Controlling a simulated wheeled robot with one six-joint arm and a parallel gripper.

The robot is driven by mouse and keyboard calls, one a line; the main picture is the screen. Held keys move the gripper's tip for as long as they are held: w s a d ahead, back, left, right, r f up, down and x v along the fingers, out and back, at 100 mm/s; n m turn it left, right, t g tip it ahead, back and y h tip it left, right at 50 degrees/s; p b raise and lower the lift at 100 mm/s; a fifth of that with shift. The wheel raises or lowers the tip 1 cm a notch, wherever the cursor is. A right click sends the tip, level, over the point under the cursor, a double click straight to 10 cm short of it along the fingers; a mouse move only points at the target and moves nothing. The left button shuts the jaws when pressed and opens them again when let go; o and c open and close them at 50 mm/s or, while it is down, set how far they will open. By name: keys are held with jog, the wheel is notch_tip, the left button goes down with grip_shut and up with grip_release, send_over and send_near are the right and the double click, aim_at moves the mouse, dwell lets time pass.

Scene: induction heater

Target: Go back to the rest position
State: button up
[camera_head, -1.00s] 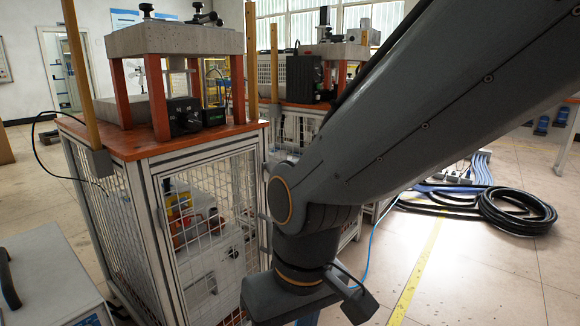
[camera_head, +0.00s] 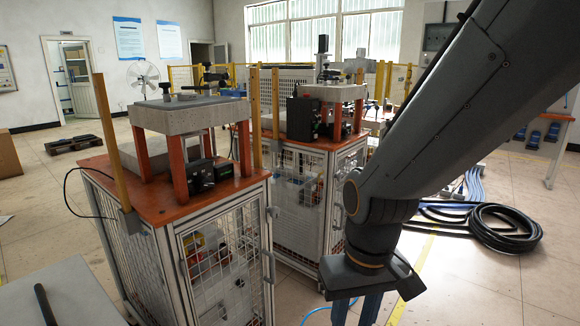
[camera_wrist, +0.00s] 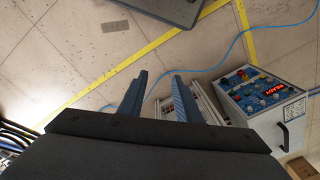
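My gripper (camera_wrist: 160,76) shows in the wrist view with its two blue-grey fingers apart and nothing between them. It points at the bare tiled floor. In the head view my gripper (camera_head: 356,311) hangs below my arm at the bottom edge, partly cut off, to the right of the caged workbenches. The near workbench (camera_head: 187,208) has an orange top and a grey slab (camera_head: 190,115) on orange posts. A similar workbench (camera_head: 300,205) stands behind it, partly hidden by my arm.
In the wrist view a control box (camera_wrist: 268,104) with a red display is at right, and a blue cable (camera_wrist: 222,62) crosses the floor. Coiled black hose (camera_head: 505,228) lies at right in the head view. Tiled floor is clear at lower right.

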jog(key=s+d+r+m+p, duration=0.2)
jog(key=d+r+p, duration=0.6)
jog(key=r+p, duration=0.2)
jog(key=shift+d+r+h+p, duration=0.15)
jog(key=shift+d+h+p, duration=0.2)
jog(key=shift+p, duration=0.3)
